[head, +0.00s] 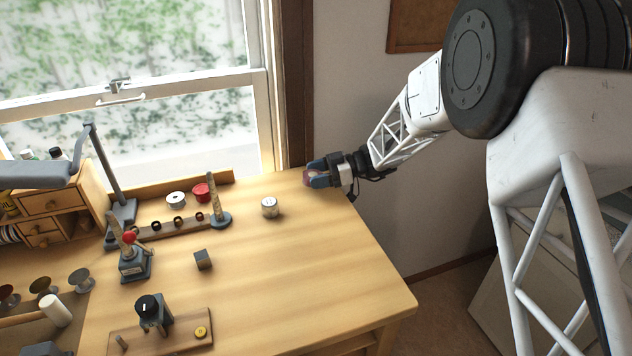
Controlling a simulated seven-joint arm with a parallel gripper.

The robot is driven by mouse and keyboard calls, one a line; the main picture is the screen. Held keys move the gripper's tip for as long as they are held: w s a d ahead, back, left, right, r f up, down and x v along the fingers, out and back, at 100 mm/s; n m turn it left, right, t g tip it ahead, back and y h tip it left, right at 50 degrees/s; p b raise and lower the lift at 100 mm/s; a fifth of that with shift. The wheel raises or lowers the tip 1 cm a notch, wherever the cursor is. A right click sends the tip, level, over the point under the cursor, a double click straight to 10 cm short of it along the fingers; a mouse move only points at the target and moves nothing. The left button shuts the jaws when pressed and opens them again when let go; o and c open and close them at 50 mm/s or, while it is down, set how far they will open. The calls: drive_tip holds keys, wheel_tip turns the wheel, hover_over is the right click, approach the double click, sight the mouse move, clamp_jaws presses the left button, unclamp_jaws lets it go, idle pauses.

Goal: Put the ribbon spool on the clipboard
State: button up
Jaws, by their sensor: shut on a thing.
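My gripper (319,178) is at the far right corner of the wooden table, beside the wall. Its dark fingers are shut on a small reddish-purple thing (308,177), which looks like the ribbon spool. The fingers hide most of it, and I cannot tell whether it touches the table. I cannot make out a clipboard on the table in this view.
A white spool (176,199) and a red spool (201,191) stand at the back. A small metal tin (270,207) and a dark cube (203,259) are mid-table. A knobbed device (152,311) is in front. The table's right half (330,265) is clear.

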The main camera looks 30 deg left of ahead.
drive_tip(key=shift+w+a+f, duration=0.15)
drive_tip(key=shift+f, duration=1.1)
drive_tip(key=shift+f, duration=0.2)
drive_tip(key=o, duration=0.9)
drive_tip(key=shift+v, duration=3.9)
drive_tip(key=shift+r, duration=0.1)
